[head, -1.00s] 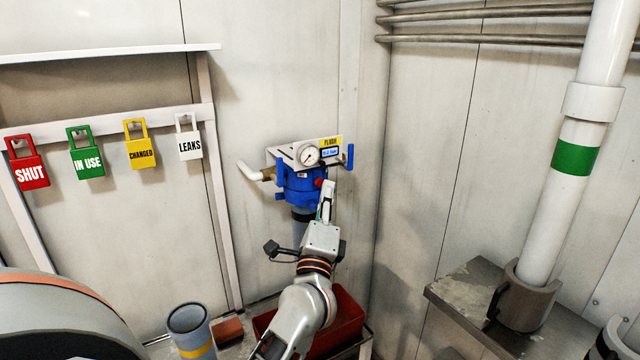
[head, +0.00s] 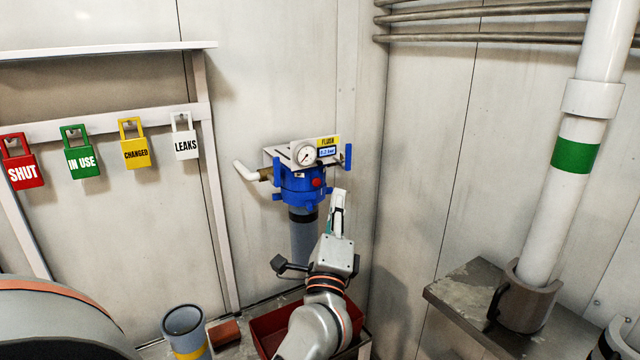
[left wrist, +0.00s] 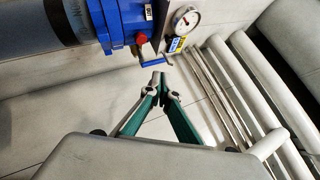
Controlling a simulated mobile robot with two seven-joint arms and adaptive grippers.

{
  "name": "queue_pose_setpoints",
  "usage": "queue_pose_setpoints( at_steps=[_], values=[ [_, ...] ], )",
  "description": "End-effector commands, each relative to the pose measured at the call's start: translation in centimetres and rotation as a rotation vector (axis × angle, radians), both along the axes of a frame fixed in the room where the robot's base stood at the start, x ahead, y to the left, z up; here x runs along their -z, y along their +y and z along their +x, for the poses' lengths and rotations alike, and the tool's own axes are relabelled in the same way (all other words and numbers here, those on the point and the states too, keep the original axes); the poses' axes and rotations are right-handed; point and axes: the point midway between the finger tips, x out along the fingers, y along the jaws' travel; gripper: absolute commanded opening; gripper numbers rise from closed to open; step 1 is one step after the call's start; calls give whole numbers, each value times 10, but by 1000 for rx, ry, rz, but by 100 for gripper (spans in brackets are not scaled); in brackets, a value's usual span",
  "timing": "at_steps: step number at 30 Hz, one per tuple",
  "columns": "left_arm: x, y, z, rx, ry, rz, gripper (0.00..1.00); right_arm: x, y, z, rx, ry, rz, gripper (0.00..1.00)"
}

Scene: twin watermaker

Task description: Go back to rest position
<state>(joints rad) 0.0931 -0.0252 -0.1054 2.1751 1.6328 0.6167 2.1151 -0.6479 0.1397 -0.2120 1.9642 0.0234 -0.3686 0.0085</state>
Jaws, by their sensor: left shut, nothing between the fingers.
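My left gripper (head: 340,200) is shut and empty, pointing up in front of the back wall, a little below and right of the blue filter head (head: 303,187). In the left wrist view its two green-sided fingers (left wrist: 160,84) meet at the tips, with nothing between them. The filter head also shows in the left wrist view (left wrist: 118,20), apart from the fingertips. It carries a round gauge (head: 306,155), a red button (head: 317,182) and blue handles. A grey filter housing (head: 303,238) hangs below it. My right gripper is not in view.
A red bin (head: 268,335) stands below my left arm, with a brick-coloured block (head: 225,333) and a grey cup (head: 185,330) to its left. Several labelled tags hang on a rail (head: 105,122) at left. A white pipe (head: 560,200) stands on a grey ledge (head: 465,290) at right.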

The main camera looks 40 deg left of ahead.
Motion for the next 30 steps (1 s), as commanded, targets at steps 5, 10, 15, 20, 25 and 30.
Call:
queue_pose_setpoints(
  at_steps=[5, 10, 15, 20, 25, 30],
  values=[
    [0, 0, 0, 0, 0, 0, 0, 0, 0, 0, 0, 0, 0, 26],
    [3, -2, -1, -17, 23, 55, 0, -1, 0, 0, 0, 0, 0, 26],
    [28, -25, -10, -151, 190, 504, 0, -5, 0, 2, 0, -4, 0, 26],
    [85, -73, -23, -332, 411, 1260, 0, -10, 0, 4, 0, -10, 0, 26],
    [178, -126, -48, -475, 520, 2117, 0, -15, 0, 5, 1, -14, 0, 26],
    [281, -160, -92, -561, 392, 2914, 0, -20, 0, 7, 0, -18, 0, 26]
  ],
)
